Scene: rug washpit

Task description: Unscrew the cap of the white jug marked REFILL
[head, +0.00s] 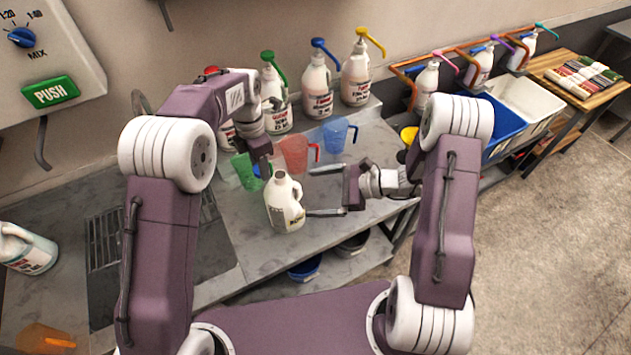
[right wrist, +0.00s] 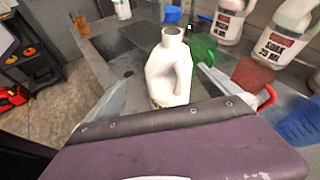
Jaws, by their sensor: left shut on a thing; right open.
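The white jug (head: 284,207) stands upright on the grey bench, its small label too blurred to read. Its neck is bare and open in the right wrist view (right wrist: 172,36). My left gripper (head: 264,172) is above and behind the jug, shut on a small blue thing that looks like the cap (head: 257,170); fingers and arm partly hide it. My right gripper (head: 326,191) is open, its fingers pointing at the jug from the right. In the right wrist view its fingers (right wrist: 160,95) show on either side of the jug, apart from it.
Green (head: 243,172), red (head: 295,152) and blue (head: 335,134) measuring jugs stand close behind the white jug. Several pump bottles (head: 317,88) line the wall. A sink grate (head: 103,240) is at the left.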

